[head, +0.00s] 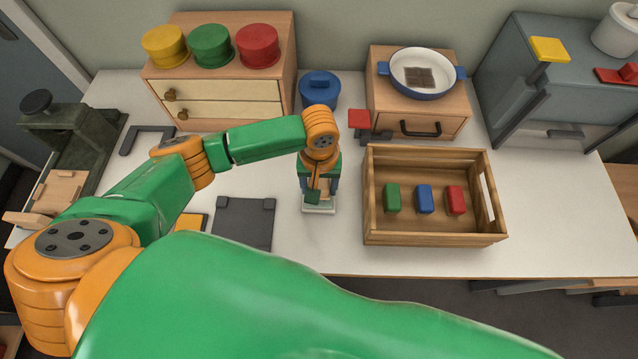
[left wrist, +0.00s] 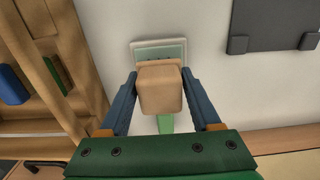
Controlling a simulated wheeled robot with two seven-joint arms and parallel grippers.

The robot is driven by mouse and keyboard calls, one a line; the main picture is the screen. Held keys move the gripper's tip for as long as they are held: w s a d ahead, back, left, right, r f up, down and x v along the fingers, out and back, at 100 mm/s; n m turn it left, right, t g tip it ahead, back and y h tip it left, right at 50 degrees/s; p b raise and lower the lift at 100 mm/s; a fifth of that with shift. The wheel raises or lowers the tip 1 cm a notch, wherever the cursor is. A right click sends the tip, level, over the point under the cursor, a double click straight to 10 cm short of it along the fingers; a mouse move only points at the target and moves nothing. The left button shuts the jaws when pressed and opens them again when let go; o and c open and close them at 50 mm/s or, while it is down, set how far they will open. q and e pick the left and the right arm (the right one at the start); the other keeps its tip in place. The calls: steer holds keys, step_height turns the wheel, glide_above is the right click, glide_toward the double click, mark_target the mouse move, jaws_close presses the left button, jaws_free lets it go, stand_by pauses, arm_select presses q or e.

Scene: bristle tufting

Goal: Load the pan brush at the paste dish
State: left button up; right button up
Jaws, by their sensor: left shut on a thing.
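The pan brush (left wrist: 160,90) shows in the left wrist view as a wooden block with a green piece below it. My left gripper (left wrist: 161,98) is shut on the brush, with one blue finger on each side. It also shows in the head view (head: 319,186), pointing down at the middle of the table. The paste dish (left wrist: 143,49) is a pale square dish with a greenish inside, and its edge also shows in the head view (head: 320,210). The brush is over the dish's near side. Whether its bristles touch the paste is hidden. My right gripper is not in view.
A wooden crate (head: 435,239) with green, blue and red blocks stands right of the dish. A dark plate (head: 244,222) lies to its left. The table's front right is clear.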

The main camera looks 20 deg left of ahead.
arm_select(q)
steer(key=shift+f, duration=0.55)
stand_by(0.9)
steer(key=shift+r, duration=0.1)
step_height(320, 180, up, 7)
steer(key=p, duration=0.9)
